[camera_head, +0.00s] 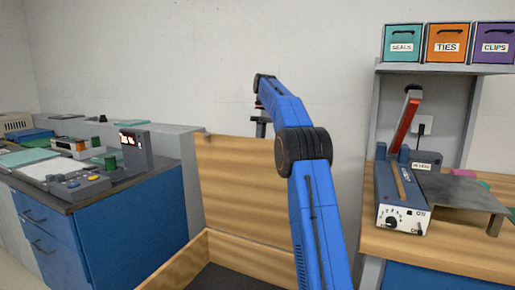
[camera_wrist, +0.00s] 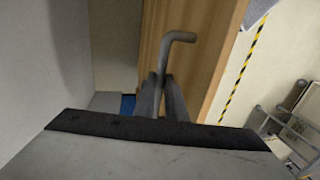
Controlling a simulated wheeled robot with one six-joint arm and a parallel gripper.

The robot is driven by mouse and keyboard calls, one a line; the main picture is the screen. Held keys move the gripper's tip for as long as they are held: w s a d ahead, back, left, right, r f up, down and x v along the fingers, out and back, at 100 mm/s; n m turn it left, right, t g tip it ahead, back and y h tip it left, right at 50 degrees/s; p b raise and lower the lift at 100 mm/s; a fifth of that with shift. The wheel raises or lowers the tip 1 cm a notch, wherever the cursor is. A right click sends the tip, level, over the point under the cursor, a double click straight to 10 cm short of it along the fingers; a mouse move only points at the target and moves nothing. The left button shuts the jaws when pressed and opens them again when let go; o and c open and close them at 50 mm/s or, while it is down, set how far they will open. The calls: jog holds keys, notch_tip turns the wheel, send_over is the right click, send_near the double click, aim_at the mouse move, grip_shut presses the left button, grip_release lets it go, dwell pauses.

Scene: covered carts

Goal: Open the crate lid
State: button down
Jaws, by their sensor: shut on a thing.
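The wooden crate (camera_head: 185,262) stands low in the middle of the head view, its dark inside partly showing. Its lid (camera_head: 240,185) stands raised, roughly upright, at the back of the crate. The lid's wood also shows in the wrist view (camera_wrist: 207,70). My gripper (camera_wrist: 164,98) is shut on a bent grey metal handle (camera_wrist: 178,38) beside the lid. In the head view my gripper (camera_head: 261,128) is small, near the lid's top edge, and my blue arm hides the lid's right part.
A blue cabinet (camera_head: 120,225) with instruments on top stands left of the crate. A wooden bench (camera_head: 440,250) with a sealing device (camera_head: 403,195) stands at right, under a shelf of labelled bins (camera_head: 450,44). A pale wall is behind.

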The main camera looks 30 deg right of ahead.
jog(key=shift+w+d+f, duration=0.15)
jog(key=shift+d+f, duration=0.05)
jog(key=shift+f, duration=0.05)
jog(key=c, duration=1.8)
grip_release()
jog(key=shift+w, duration=0.1)
jog(key=shift+r, duration=0.1)
jog(key=shift+a, duration=0.1)
